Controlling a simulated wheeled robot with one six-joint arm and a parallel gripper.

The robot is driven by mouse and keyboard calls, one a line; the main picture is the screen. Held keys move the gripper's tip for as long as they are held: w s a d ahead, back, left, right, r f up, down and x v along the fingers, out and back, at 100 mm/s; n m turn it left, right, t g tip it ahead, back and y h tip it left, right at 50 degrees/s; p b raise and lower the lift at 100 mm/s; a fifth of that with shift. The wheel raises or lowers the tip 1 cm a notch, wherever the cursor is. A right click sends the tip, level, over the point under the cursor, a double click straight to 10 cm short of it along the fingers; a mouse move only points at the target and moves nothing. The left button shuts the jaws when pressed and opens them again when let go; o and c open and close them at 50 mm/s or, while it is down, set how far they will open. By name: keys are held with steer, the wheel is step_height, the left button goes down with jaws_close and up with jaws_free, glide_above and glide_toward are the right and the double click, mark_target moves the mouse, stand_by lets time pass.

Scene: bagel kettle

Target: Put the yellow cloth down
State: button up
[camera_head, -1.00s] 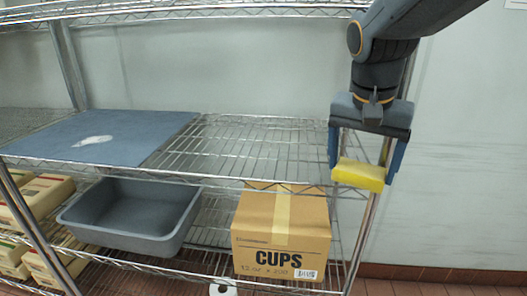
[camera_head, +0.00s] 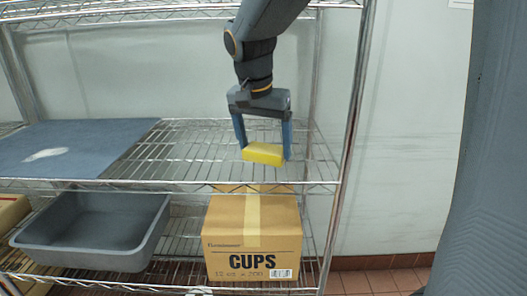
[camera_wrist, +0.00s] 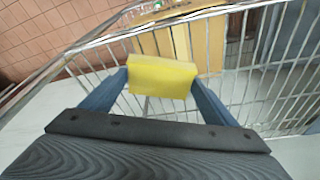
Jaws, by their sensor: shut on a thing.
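The yellow cloth (camera_head: 263,154) is a small folded block held between the blue fingers of my gripper (camera_head: 263,146). My gripper is shut on it and points down over the bare right part of the middle wire shelf (camera_head: 190,150). In the wrist view the cloth (camera_wrist: 162,78) sits between the fingertips, with shelf wires behind it. I cannot tell how far the cloth is above the wires.
A blue mat (camera_head: 90,140) with a white patch lies on the left of the same shelf. Below stand a grey tub (camera_head: 95,235) and a cardboard CUPS box (camera_head: 252,240). A shelf post (camera_head: 350,130) stands at the right. The upper shelf is above.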

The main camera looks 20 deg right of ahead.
steer(key=shift+f, duration=1.1)
steer(key=shift+f, duration=0.15)
steer(key=o, duration=0.9)
steer(key=shift+o, duration=0.2)
steer(key=v, duration=0.5)
steer(key=s+a+b, duration=0.2)
steer(key=s+a, duration=0.6)
steer(key=s, duration=0.1)
steer(key=s+d+f+n, duration=0.2)
steer(key=d+f, duration=0.1)
steer(key=f, duration=0.4)
steer(key=s+d+f+n+g+y, duration=0.1)
steer(key=s+d+f+n, duration=0.1)
steer(key=f, duration=0.5)
steer(key=s+d+f+n+g+y, duration=0.1)
steer(key=s+d+f+n, duration=0.2)
steer(key=f, duration=0.4)
steer(key=shift+d+n, duration=0.5)
